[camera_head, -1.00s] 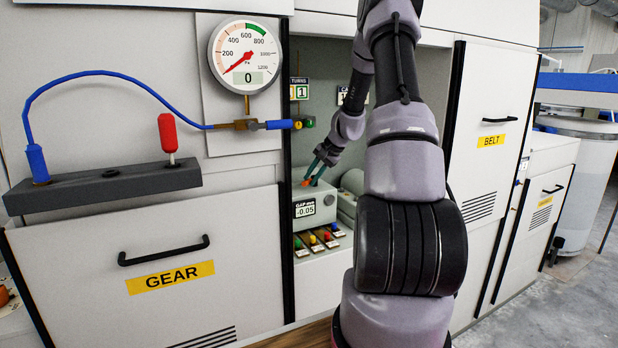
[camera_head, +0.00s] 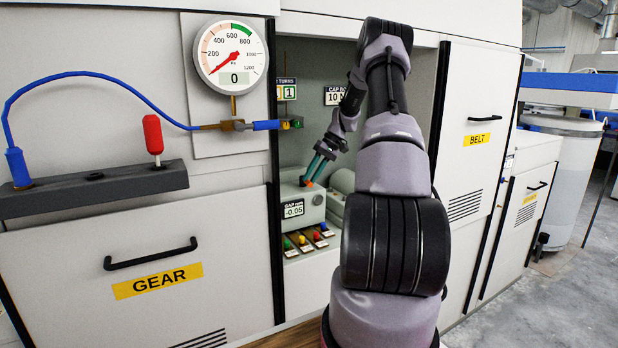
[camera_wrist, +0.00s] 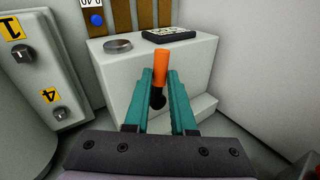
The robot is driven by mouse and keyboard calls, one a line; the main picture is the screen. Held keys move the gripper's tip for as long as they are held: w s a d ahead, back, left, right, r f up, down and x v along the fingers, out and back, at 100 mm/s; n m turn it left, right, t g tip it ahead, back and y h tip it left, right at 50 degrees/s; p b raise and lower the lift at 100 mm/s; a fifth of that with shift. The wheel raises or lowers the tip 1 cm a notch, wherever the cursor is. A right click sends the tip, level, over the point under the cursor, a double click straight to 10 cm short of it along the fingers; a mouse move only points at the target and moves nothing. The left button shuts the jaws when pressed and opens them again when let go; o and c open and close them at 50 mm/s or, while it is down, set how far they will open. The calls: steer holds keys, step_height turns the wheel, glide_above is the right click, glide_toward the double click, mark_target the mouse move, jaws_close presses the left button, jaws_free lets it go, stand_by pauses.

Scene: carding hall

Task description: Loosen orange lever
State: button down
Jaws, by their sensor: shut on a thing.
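The orange lever (camera_wrist: 174,60) stands up between the two teal fingers of my gripper (camera_wrist: 160,82) in the wrist view. Its orange tip shows above the fingertips and its dark lower part shows between them. My gripper is shut on it. In the head view my gripper (camera_head: 313,172) reaches into the open bay, and only a bit of the orange lever (camera_head: 308,183) shows at the fingertips. The lever is at a grey gap box (camera_head: 312,197) whose display reads -0.05. A round metal knob (camera_wrist: 118,46) and a dark panel (camera_wrist: 169,34) are on the box top.
Several coloured knobs (camera_head: 303,240) sit below the gap box. A pressure gauge (camera_head: 231,58) reading 0, a blue hose (camera_head: 100,74) and a red-handled lever (camera_head: 153,135) are at left. Wall panels enclose the bay on both sides.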

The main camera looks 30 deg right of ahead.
steer(key=shift+d+n+g, duration=0.3)
steer(key=shift+n+g, duration=0.1)
steer(key=shift+n, duration=0.3)
steer(key=c, duration=0.8)
jaws_free()
steer(key=shift+w, duration=0.1)
steer(key=shift+o, duration=0.2)
steer(key=v, duration=1.1)
steer(key=shift+f, duration=0.1)
